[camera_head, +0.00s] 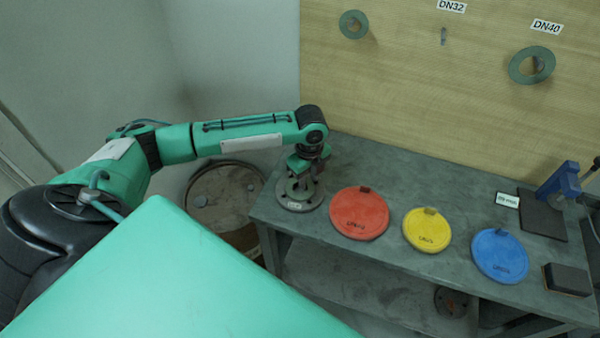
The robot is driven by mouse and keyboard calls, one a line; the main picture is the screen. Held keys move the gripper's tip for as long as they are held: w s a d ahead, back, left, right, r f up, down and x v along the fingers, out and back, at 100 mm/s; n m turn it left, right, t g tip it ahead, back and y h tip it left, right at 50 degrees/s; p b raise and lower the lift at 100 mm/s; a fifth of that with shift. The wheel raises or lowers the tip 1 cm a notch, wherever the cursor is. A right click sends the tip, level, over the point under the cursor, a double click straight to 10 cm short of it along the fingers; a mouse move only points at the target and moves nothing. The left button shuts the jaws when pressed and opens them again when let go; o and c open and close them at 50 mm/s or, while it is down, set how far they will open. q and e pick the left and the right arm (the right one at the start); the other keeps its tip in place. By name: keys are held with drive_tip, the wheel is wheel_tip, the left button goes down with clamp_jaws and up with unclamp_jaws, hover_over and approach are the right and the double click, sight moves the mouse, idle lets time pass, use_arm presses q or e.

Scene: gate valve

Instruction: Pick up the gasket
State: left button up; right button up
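Two grey-green ring gaskets hang on the wooden board: one at the upper left (353,24), and one below the DN40 label (531,65). My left arm reaches in from the left, and its gripper (304,182) points down over a round grey flange (299,204) at the bench's left end. A greenish part shows on the flange right at the fingers; I cannot tell whether it is a gasket or whether the fingers grip it. The fingertips are small and partly hidden. My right gripper is not in view.
The grey bench (400,180) carries a red disc (359,214), a yellow disc (427,231) and a blue disc (500,257). A blue vise-like tool (560,184) and a dark block (567,280) are at right. A drum (222,192) stands left of the bench. The DN32 peg (444,37) looks empty.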

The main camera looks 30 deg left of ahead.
sight(308, 182)
use_arm(q)
clamp_jaws()
drive_tip(key=shift+r, duration=0.15)
wheel_tip(308, 182, up, 20)
drive_tip(key=b, duration=0.3)
